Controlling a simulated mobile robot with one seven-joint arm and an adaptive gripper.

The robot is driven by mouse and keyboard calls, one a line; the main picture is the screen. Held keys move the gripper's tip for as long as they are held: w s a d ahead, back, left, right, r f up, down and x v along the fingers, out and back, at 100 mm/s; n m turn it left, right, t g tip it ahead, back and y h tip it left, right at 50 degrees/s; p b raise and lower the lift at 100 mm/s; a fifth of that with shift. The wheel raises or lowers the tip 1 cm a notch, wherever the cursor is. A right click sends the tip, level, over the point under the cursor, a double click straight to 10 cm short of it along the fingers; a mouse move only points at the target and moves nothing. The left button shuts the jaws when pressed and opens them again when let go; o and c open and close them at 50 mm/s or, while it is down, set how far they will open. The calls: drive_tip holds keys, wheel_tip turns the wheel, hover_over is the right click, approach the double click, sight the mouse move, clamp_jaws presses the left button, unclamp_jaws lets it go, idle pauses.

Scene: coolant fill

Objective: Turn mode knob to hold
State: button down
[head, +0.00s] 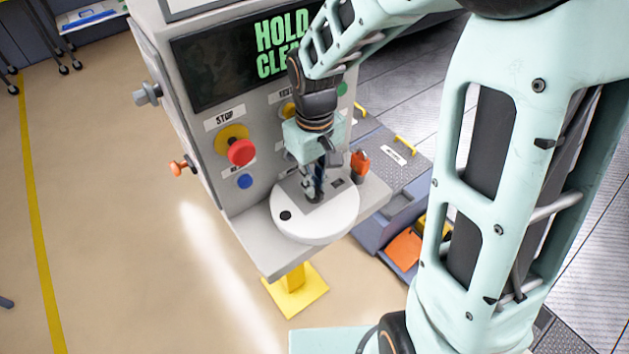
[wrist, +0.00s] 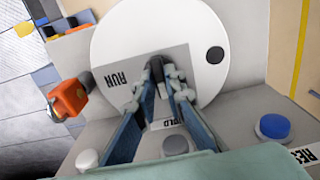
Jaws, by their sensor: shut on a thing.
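The mode knob (wrist: 157,68) is a small dark knob on a grey plate (wrist: 180,60), seen in the wrist view between my fingertips. My gripper (wrist: 160,85) is shut on it from above. In the head view my gripper (head: 317,190) reaches down to the console ledge; the knob is hidden there. The screen (head: 225,70) shows HOLD and a partly covered second line.
A white disc (head: 310,225) with a black spot lies around the plate. A red stop button (head: 241,151), a blue button (head: 245,181) and an orange object (head: 360,163) are close by. Floor to the left is open.

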idle(0.3)
drive_tip(key=c, duration=2)
unclamp_jaws()
drive_tip(key=shift+r, duration=0.15)
wheel_tip(320, 180, up, 12)
drive_tip(key=shift+f, duration=0.1)
